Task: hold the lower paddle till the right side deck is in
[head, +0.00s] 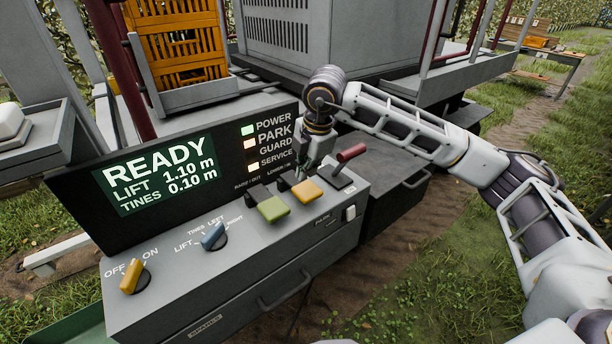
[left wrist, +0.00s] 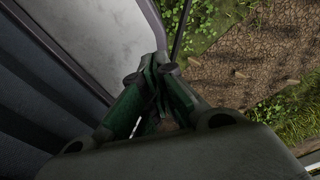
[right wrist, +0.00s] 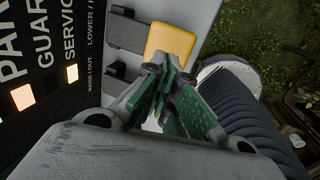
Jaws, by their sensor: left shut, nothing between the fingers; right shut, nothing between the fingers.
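The yellow paddle (head: 306,190), under the LOWER / IN label, sits on the grey control box beside the green paddle (head: 273,208). My right gripper (head: 311,168) is shut and empty just behind the yellow paddle. In the right wrist view its fingertips (right wrist: 166,68) overlap the near edge of the yellow paddle (right wrist: 172,40); I cannot tell whether they touch. The right side deck (head: 445,82) is a grey platform with dark red posts at upper right. My left gripper (left wrist: 157,72) shows only in its wrist view, shut and empty, beside a grey panel above the ground.
The display (head: 155,175) reads READY, LIFT 1.10 m, TINES 0.10 m. A blue selector knob (head: 214,236), a yellow OFF/ON knob (head: 131,278) and a red-handled lever (head: 350,153) are on the box. An orange crate (head: 180,50) stands behind. Grass and a dirt track lie right.

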